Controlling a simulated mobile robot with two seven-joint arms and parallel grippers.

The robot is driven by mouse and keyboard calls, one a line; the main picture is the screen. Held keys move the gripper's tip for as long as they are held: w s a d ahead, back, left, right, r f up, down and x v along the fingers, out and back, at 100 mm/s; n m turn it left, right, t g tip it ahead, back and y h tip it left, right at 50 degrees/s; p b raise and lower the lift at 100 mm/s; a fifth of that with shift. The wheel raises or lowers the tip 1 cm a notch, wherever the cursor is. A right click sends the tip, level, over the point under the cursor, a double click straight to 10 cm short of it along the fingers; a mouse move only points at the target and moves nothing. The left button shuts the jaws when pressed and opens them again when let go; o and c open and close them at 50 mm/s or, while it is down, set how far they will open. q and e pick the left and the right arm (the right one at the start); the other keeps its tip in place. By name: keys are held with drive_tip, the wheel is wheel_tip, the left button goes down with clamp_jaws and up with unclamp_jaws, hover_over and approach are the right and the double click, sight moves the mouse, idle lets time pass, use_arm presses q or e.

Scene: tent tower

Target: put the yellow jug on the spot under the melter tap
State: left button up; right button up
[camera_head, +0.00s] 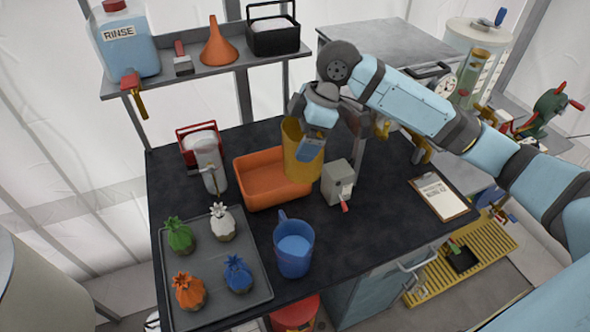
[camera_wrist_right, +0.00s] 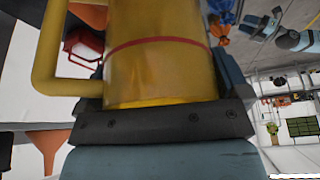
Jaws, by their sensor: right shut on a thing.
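My right gripper (camera_head: 312,143) reaches in from the right and is shut on the yellow jug (camera_head: 300,158), holding it over the black worktop beside the orange tray. In the right wrist view the jug (camera_wrist_right: 155,55) fills the middle, with a red line around it and its handle at the left. A cream tank (camera_head: 476,34) with a sight tube and dial stands at the back right and looks like the melter. My left gripper is not in view.
A clipboard (camera_head: 440,196) lies at the right. The worktop is bare between box and clipboard.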

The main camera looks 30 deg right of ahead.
sight(301, 182)
drive_tip(key=shift+w+d, duration=0.1)
drive_tip(key=shift+w, duration=0.05)
wheel_tip(301, 182, down, 20)
drive_tip(key=p, duration=0.1)
drive_tip(key=shift+r+p, duration=0.2)
drive_tip(key=shift+p, duration=0.2)
drive_tip(key=shift+f, duration=0.15)
drive_tip(key=o, duration=0.6)
